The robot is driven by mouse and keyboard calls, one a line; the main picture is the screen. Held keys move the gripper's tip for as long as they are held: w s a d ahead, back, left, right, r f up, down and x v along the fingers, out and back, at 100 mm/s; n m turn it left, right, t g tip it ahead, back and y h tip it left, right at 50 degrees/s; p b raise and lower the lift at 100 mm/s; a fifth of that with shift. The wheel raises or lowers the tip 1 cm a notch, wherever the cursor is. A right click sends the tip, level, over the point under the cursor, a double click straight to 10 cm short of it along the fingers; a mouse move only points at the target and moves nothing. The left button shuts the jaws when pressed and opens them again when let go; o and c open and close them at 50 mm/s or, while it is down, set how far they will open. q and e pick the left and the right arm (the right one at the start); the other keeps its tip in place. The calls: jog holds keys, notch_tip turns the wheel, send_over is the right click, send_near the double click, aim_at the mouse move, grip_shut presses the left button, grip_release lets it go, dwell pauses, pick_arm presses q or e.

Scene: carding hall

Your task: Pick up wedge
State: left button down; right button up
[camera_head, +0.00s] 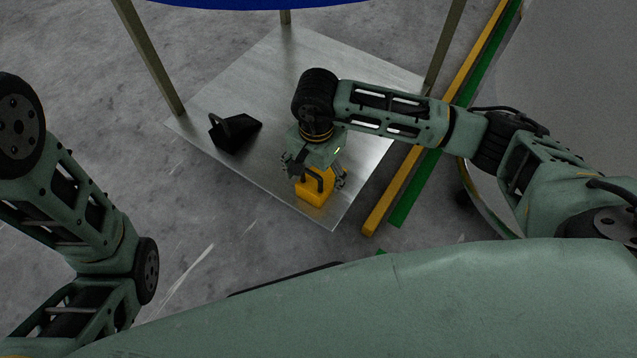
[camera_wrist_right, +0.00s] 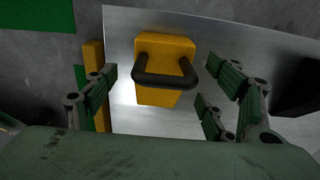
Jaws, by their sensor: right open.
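A yellow block (camera_head: 311,194) with a dark bail handle stands on a metal plate (camera_head: 278,75). It also shows in the right wrist view, as a yellow block (camera_wrist_right: 155,96) with its black handle across the upper part. A black wedge-shaped piece with a handle (camera_head: 236,133) stands further left on the plate; a dark shape (camera_wrist_right: 297,90) is at the right edge of the wrist view. My right gripper (camera_head: 318,175) is open above the yellow block, its fingers either side of the handle; contact cannot be told. My left arm is at the left, its gripper out of view.
The plate lies among metal legs (camera_head: 148,55) under a blue surface (camera_head: 255,3). Yellow (camera_head: 430,130) and green (camera_head: 428,165) strips run along its right side. The concrete floor (camera_head: 215,230) in front and to the left is mostly clear.

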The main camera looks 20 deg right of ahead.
aim_at(316, 181)
notch_tip(316, 181, down, 4)
jog(key=b, duration=0.3)
jog(key=shift+a+f, duration=0.1)
jog(key=shift+f, duration=0.15)
jog(key=shift+w, duration=0.1)
jog(key=c, duration=1.5)
jog(key=shift+r, duration=0.1)
jog(key=shift+c, duration=0.4)
